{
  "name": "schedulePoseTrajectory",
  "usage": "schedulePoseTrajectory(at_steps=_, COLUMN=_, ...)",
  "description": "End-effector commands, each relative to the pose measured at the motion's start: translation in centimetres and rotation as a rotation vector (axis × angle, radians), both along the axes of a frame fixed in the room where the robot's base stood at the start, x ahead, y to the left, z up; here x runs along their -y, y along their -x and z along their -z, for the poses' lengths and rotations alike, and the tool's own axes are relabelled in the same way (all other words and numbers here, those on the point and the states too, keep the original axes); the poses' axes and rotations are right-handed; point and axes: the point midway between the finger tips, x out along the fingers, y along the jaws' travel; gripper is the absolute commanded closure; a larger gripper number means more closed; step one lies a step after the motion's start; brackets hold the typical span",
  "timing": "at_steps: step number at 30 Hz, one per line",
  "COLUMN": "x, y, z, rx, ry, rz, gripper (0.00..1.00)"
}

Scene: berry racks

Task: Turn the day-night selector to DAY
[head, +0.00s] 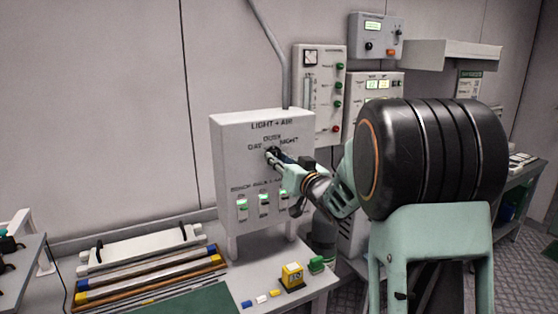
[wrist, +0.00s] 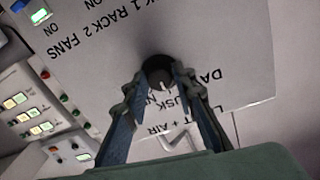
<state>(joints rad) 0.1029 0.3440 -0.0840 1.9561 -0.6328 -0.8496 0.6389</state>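The day-night selector (wrist: 158,73) is a dark round knob on the pale LIGHT + AIR panel (head: 228,150). The labels DAY, DUSK and NIGHT sit around it. In the wrist view, where the lettering is upside down, its white pointer mark faces down, roughly toward DUSK and away from DAY on the right. My gripper (wrist: 156,76) has one finger on each side of the knob, with the fingers apart and slim gaps seeming to show. Whether a finger touches it is unclear. In the head view my gripper (head: 272,158) is at the panel face and hides most of the knob.
Lit bench and rack switches (head: 263,200) line the panel below the selector. Other control boxes (head: 319,90) hang on the wall to the right. The bench below holds coloured bars (head: 150,277), a yellow box (head: 291,275) and small blocks (head: 261,298).

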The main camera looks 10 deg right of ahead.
Motion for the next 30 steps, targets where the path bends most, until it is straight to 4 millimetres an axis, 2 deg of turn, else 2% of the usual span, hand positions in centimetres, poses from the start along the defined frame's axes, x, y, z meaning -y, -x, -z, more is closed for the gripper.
schedulePoseTrajectory(at_steps=1, x=0.00, y=0.01, z=-0.01, rx=0.000, ry=0.000, rz=0.000, gripper=0.83)
schedulePoseTrajectory(at_steps=6, x=0.01, y=0.02, z=-0.01, rx=0.000, ry=0.000, rz=0.000, gripper=1.00)
schedulePoseTrajectory(at_steps=17, x=0.04, y=0.02, z=0.26, rx=0.020, ry=0.057, rz=0.001, gripper=1.00)
schedulePoseTrajectory(at_steps=30, x=0.06, y=-0.01, z=0.58, rx=0.128, ry=0.384, rz=0.000, gripper=1.00)
